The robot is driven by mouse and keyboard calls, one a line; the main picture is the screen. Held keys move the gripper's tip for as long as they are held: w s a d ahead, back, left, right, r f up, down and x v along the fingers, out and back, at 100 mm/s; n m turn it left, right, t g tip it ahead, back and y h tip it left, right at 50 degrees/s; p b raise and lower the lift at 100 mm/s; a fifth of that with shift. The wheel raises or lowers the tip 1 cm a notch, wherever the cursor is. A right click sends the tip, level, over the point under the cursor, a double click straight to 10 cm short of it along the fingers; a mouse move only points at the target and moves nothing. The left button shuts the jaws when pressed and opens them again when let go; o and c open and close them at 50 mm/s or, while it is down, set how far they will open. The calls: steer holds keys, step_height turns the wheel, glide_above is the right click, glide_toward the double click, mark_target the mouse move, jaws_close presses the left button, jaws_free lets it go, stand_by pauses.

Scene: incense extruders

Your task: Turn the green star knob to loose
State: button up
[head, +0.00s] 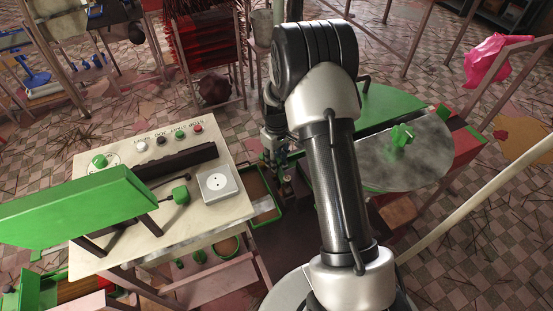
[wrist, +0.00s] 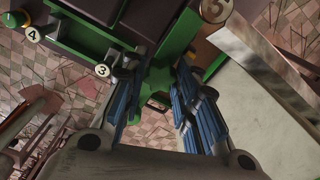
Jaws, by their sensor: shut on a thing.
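The green star knob (wrist: 158,80) shows in the wrist view between the blue-padded fingers of my gripper (wrist: 157,68), which is shut on it. Its lobes are partly hidden by the fingers. The knob sits beside a dark machine with green edges. In the head view my gripper (head: 273,146) is low behind my arm, right of the pale control table, and the held knob cannot be made out there. Whether the knob is tight or loose cannot be told.
Round number tags, such as tag 3 (wrist: 102,70), mark the machine. A pale panel (wrist: 250,115) lies close on the right. The control table (head: 225,168) carries buttons and a green board (head: 80,205). Another green star-shaped knob (head: 401,136) is on a round grey plate (head: 440,150).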

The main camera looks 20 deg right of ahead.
steer(key=o, duration=1.1)
steer(key=shift+c, duration=0.2)
steer(key=shift+r, duration=0.1)
step_height(320, 180, up, 12)
